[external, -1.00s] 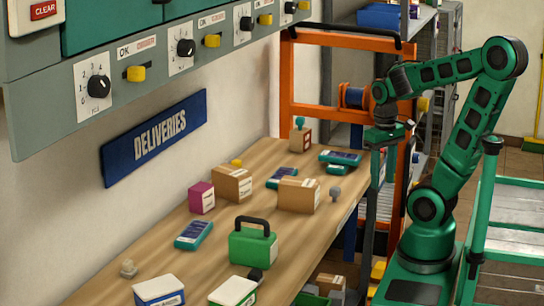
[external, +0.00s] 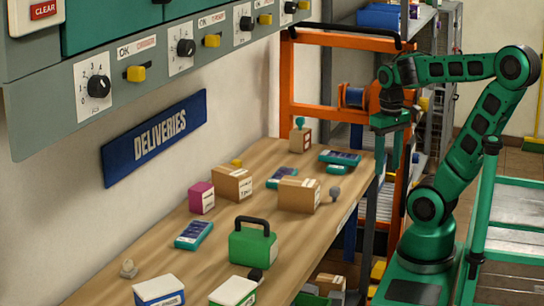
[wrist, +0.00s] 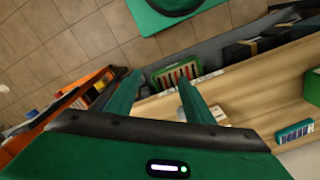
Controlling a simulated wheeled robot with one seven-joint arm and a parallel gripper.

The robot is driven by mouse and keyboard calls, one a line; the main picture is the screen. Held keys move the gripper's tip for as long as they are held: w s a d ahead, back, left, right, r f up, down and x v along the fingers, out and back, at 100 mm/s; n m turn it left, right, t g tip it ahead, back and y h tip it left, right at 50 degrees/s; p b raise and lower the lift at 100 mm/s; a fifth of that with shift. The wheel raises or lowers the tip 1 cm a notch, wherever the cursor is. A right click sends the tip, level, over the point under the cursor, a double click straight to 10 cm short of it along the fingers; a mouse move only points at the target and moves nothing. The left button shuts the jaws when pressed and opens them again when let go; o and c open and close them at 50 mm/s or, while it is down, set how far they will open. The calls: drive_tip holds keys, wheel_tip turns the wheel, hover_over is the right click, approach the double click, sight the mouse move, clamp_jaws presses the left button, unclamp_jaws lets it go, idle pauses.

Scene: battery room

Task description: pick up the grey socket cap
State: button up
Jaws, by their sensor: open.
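A small grey round-headed piece (external: 335,193), which looks like the grey socket cap, stands on the wooden bench near its right edge, beside a cardboard box. It is small in the external view, so its exact shape is hard to tell. My gripper (external: 387,172) is to the right of it, past the bench edge, with its fingers pointing down, open and apart from the piece. In the wrist view my gripper (wrist: 160,82) shows two spread green fingers with nothing held between them.
Cardboard boxes (external: 299,195), a teal device (external: 194,235), a magenta box (external: 201,197) and a green case (external: 252,247) stand on the bench (external: 225,280). A pale beige-grey knob (external: 128,268) sits at the near left. An orange frame (external: 340,41) rises behind.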

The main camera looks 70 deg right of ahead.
drive_tip(key=r, duration=0.1)
drive_tip(key=m+t+y, duration=0.3)
drive_tip(key=m+y, duration=0.6)
drive_tip(key=m, duration=0.3)
approach(335, 188)
wheel_tip(335, 188, up, 2)
drive_tip(key=shift+s+d+r+m+t+y, duration=0.9)
drive_tip(key=shift+s+d+r+t+y, duration=0.15)
drive_tip(key=shift+r+t, duration=0.45)
drive_tip(key=shift+f, duration=3.95)
drive_tip(key=x, duration=0.5)
drive_tip(key=shift+w+a+f, duration=0.1)
drive_tip(key=shift+a+f, duration=0.1)
drive_tip(key=shift+a, duration=0.05)
drive_tip(key=shift+r+x, duration=0.15)
drive_tip(key=shift+x, duration=1.2)
drive_tip(key=shift+r+x, duration=0.1)
drive_tip(key=shift+x, duration=1.25)
drive_tip(key=shift+a, duration=0.15)
